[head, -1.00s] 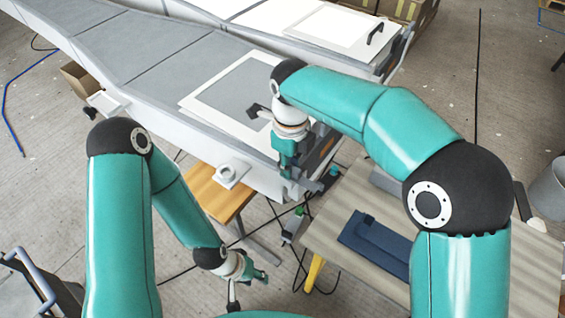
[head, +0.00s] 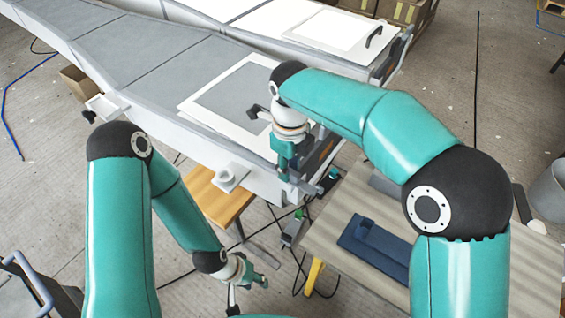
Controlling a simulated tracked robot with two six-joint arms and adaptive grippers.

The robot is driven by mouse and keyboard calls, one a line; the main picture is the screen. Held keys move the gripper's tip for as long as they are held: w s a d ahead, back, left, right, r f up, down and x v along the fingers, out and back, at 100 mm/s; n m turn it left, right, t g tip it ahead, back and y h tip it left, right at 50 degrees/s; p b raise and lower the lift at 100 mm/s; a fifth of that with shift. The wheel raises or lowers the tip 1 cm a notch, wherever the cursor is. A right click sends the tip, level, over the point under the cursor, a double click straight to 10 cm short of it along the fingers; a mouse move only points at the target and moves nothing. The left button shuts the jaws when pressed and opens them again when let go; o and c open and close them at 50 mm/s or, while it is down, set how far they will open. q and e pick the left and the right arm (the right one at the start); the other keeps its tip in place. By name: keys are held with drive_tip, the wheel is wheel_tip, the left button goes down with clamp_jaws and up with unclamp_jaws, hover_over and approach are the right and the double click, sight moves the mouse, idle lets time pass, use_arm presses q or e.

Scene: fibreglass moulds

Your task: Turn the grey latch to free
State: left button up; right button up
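My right gripper (head: 294,182) is at the near end corner of the closer long grey-and-white mould (head: 150,68). Its fingers point down beside the end face and largely hide what lies between them. A small grey bar (head: 328,182) shows just right of the fingers; it may be the grey latch, but its shape and turn are unclear. I cannot tell whether the gripper touches it or is shut. My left gripper (head: 249,293) hangs low at the bottom centre, away from the mould, with its fingers apart and nothing seen between them.
A white-framed grey panel (head: 195,108) with a dark handle (head: 257,112) lies on the mould. A wooden stool (head: 210,200) stands below it. A table (head: 340,215) with a blue tray (head: 372,248) is at the right. Cables cross the floor between. A second mould (head: 300,22) lies behind.

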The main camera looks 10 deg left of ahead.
wheel_tip(320, 180, up, 12)
idle(0.6)
drive_tip(key=shift+f, duration=0.15)
idle(0.4)
